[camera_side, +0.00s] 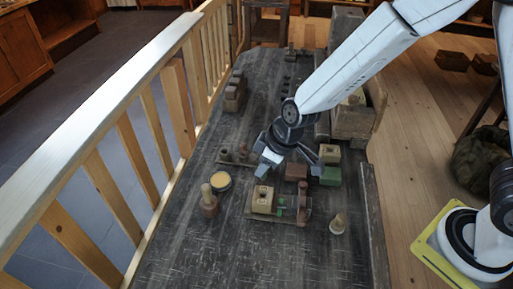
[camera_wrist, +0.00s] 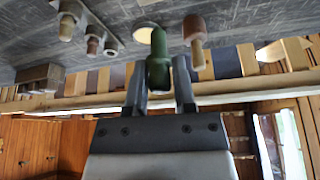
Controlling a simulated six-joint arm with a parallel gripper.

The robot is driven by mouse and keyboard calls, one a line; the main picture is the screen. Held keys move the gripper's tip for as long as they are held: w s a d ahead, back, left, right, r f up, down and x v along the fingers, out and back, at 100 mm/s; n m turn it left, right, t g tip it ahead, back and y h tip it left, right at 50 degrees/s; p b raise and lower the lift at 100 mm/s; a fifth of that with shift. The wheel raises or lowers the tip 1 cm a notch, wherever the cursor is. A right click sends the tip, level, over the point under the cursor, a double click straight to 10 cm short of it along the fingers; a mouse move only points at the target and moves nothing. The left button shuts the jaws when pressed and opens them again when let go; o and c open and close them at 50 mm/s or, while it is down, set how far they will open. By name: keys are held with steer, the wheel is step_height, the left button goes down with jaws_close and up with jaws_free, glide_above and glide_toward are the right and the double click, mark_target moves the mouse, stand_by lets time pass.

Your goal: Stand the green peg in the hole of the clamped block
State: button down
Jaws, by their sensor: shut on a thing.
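In the wrist view the green peg (camera_wrist: 158,58) is between the two fingers of my gripper (camera_wrist: 159,72), which is shut on it. In the side view my gripper (camera_side: 287,160) is above the table, up and behind the clamped block. I cannot clearly make out the peg there. The clamped block (camera_side: 263,199) is tan with a dark hole in its top. It sits on a low base, held by a clamp (camera_side: 303,203) with green parts at its right. The block is not seen in the wrist view.
A brown and tan spool (camera_side: 209,202) and a yellow-topped dish (camera_side: 220,181) stand left of the block. A pale peg (camera_side: 338,224) stands at its right. Brown (camera_side: 296,172) and green (camera_side: 330,175) blocks are behind. A wooden railing (camera_side: 120,110) runs along the left. The front table is clear.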

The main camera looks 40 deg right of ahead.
mark_target(264, 177)
steer(key=shift+f, duration=2.55)
steer(key=shift+f, duration=1.5)
stand_by(2.5)
stand_by(0.3)
steer(key=shift+c, duration=1.8)
jaws_free()
